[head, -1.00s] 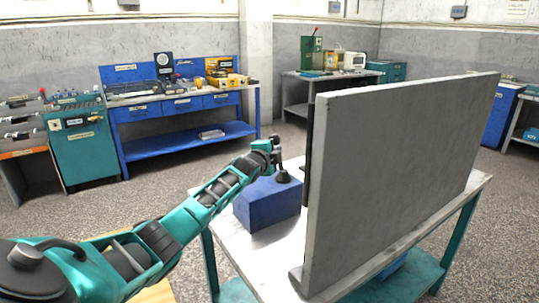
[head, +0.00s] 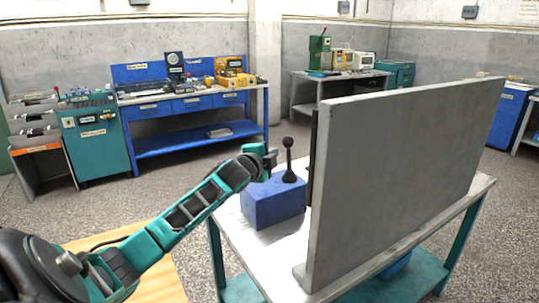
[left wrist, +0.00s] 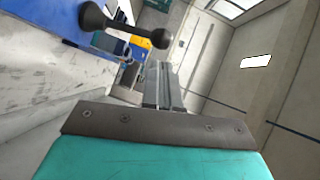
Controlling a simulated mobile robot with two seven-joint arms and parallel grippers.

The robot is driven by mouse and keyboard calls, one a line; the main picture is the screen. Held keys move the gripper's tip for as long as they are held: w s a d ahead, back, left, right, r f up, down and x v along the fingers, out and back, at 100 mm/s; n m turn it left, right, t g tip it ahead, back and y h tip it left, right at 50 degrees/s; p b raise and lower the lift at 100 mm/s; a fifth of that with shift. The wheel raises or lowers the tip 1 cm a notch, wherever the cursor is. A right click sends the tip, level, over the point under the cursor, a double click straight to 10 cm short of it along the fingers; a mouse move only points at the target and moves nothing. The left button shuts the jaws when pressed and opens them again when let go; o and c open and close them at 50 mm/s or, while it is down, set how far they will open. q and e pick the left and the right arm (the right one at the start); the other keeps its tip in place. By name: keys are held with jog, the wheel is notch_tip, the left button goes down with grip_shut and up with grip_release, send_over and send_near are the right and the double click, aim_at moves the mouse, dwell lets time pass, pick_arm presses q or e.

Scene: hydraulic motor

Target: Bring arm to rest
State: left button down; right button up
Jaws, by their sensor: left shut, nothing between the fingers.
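My left arm reaches in from the lower left in the head view. Its gripper (head: 269,155) is small there, above the left part of the blue box and left of the black lever. In the left wrist view the fingers (left wrist: 163,85) are together with nothing between them. The blue box (head: 272,204) stands on the table with the black ball-topped lever (head: 289,162) upright on it. The lever also shows in the left wrist view (left wrist: 128,25), apart from the fingers. My right gripper is not seen.
A large grey upright panel (head: 400,170) stands on the white-topped table (head: 237,228) right of the box. A blue workbench (head: 190,141), a teal cabinet (head: 97,145) and another bench stand along the back. Open floor lies between.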

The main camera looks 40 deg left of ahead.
pick_arm(q)
jog(key=shift+s+d+r, duration=0.15)
jog(key=shift+s, duration=0.35)
jog(key=s+d+f+n+g+h, duration=0.1)
jog(key=s+d+f+n+g, duration=0.15)
jog(key=s+d+f, duration=0.45)
jog(key=s+d+f+n+g+h, duration=0.1)
jog(key=s+d+f+g+h, duration=0.2)
jog(key=d+f, duration=0.65)
jog(key=s+d+f+n+g, duration=0.1)
jog(key=s+d+n+g, duration=0.1)
jog(key=s+d, duration=0.45)
jog(key=s+d+f+n+g+h, duration=0.1)
jog(key=s+d+f+n+g, duration=0.15)
jog(key=s, duration=0.75)
jog(key=s+d+n+g, duration=0.25)
jog(key=s+d, duration=0.25)
jog(key=s, duration=0.4)
jog(key=w+d+f+t+h, duration=0.1)
jog(key=w+d+f+t, duration=0.1)
jog(key=w+f+t, duration=0.5)
jog(key=shift+w+d+f+m+h, duration=0.25)
jog(key=shift+w+f+m+h, duration=0.25)
jog(key=shift+f, duration=0.7)
jog(key=shift+t, duration=0.25)
